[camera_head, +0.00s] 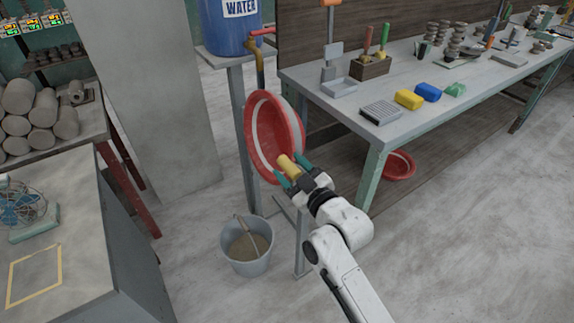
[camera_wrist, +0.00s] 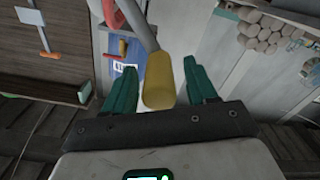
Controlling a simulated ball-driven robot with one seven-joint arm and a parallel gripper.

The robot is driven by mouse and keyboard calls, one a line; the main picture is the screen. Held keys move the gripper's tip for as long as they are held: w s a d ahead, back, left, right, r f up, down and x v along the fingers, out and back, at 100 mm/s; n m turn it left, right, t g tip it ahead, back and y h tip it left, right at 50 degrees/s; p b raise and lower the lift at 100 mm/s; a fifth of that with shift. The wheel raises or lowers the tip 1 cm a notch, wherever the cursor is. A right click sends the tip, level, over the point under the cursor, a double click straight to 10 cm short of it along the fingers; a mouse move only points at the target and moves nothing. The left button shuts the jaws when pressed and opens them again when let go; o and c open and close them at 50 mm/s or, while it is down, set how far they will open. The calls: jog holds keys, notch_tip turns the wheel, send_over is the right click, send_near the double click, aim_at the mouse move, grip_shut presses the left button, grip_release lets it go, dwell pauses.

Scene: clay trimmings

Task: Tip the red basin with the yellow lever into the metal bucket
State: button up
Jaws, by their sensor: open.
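The red basin (camera_head: 262,138) with a pale band stands tilted steeply on its side, mounted by the blue water barrel's stand. Its yellow lever (camera_head: 287,164) points down toward my gripper (camera_head: 293,174). My gripper's green fingers are open, one on each side of the lever. In the wrist view the yellow lever (camera_wrist: 159,80) lies between the two open fingers of my gripper (camera_wrist: 161,88), with gaps on both sides. The metal bucket (camera_head: 246,252) stands on the floor below the basin, with brownish material and a stick inside.
A blue water barrel (camera_head: 229,24) with a tap stands behind the basin. A workbench (camera_head: 345,97) with tools, sponges and clay pieces is to the right. Another red basin (camera_head: 399,165) lies under it. A grey table (camera_head: 75,235) is at left; open floor lies at lower right.

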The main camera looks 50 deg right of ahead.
jog(key=v, duration=0.8)
jog(key=shift+s+b, duration=0.35)
jog(key=shift+a, duration=0.15)
dwell(2.4)
jog(key=s+a+f+g+y+p, duration=0.1)
jog(key=s+a+f+g+y, duration=0.15)
jog(key=f+g, duration=0.2)
jog(key=s+a+f+g+y, duration=0.1)
jog(key=a+f+g, duration=0.25)
jog(key=f, duration=0.25)
jog(key=s+a+f+m+g, duration=0.1)
jog(key=s+a+f+g, duration=0.1)
jog(key=s+g, duration=0.2)
jog(key=s+a+f+m+g+y, duration=0.1)
jog(key=s+a+f+g, duration=0.2)
jog(key=s, duration=0.6)
jog(key=shift+s+g+p, duration=0.2)
jog(key=shift+g+p, duration=0.15)
jog(key=shift+g, duration=0.35)
